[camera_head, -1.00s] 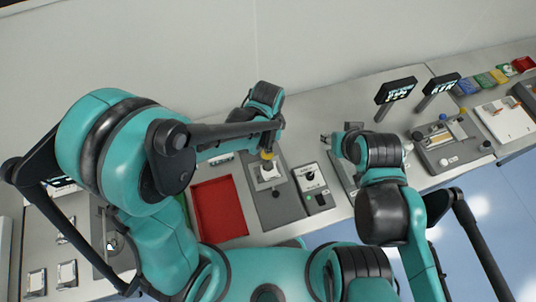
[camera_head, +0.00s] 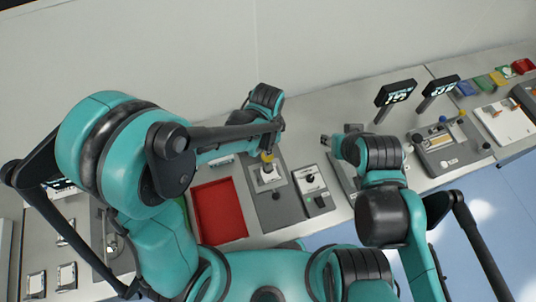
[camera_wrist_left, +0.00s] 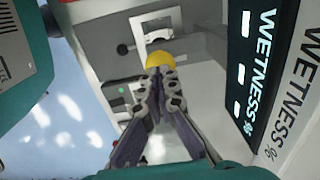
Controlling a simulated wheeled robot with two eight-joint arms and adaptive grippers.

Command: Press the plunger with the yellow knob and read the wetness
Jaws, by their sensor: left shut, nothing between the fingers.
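The yellow knob (camera_head: 268,156) tops the plunger, which stands over a pale square plate on a grey fixture (camera_head: 283,207). In the left wrist view the yellow knob (camera_wrist_left: 160,60) sits right at the tips of my left gripper (camera_wrist_left: 160,76). My left gripper (camera_head: 268,149) is shut and empty, its fingertips at the knob; I cannot tell whether they touch it. A dark display (camera_wrist_left: 243,75) marked WETNESS % shows white dashes and no number. My right gripper (camera_head: 326,139) is to the right of the plunger, away from it; its jaw state is unclear.
A red tray (camera_head: 219,211) lies left of the fixture. A small black-knobbed box (camera_head: 313,187) stands just right of it. Two dark screens on stands (camera_head: 396,93) (camera_head: 440,87) rise farther right. More bench fixtures (camera_head: 447,146) fill the right side.

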